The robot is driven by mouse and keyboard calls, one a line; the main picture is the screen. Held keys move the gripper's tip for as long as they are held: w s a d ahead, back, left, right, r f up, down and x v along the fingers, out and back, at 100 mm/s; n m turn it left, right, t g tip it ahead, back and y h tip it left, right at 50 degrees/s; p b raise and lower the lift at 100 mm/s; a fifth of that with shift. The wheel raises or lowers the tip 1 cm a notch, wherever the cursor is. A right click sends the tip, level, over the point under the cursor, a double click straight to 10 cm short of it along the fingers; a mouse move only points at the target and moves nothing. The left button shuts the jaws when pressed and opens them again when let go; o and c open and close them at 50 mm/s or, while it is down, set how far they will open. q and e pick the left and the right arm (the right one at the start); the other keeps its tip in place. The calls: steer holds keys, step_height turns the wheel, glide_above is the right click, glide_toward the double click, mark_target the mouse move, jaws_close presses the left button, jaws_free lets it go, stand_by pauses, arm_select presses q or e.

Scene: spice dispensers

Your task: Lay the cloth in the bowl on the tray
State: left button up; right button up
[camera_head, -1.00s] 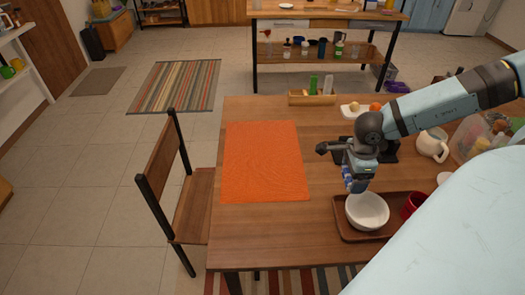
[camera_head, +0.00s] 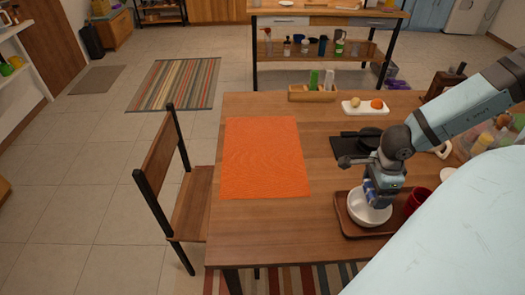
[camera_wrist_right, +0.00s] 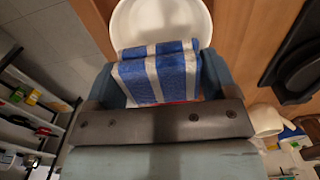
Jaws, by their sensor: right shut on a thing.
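The white bowl (camera_head: 369,214) stands on the brown wooden tray (camera_head: 352,229) at the right front of the table. My right gripper (camera_head: 379,198) is over the bowl and shut on the blue-and-white striped cloth (camera_wrist_right: 158,72). In the right wrist view the folded cloth lies between the fingers, with the white bowl (camera_wrist_right: 160,18) behind it. In the head view the gripper hides most of the cloth. I cannot tell whether the cloth touches the bowl. My left gripper is not in view.
A red cup (camera_head: 416,201) stands on the tray, right of the bowl. An orange placemat (camera_head: 264,158) covers the table's left part. A black board (camera_head: 350,147), a white plate (camera_head: 365,107) with food and a wooden caddy (camera_head: 312,94) lie farther back. A chair (camera_head: 165,175) stands at left.

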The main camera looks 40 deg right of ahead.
mark_target(363, 213)
steer(key=shift+f, duration=0.1)
steer(key=shift+f+b, duration=1.15)
steer(key=shift+f, duration=0.05)
steer(key=shift+f+b, duration=0.5)
steer(key=shift+f, duration=0.1)
steer(key=shift+f, duration=0.15)
steer(key=shift+f+b, duration=0.4)
steer(key=shift+b, duration=0.1)
steer(key=o, duration=0.8)
steer(key=shift+c, duration=0.2)
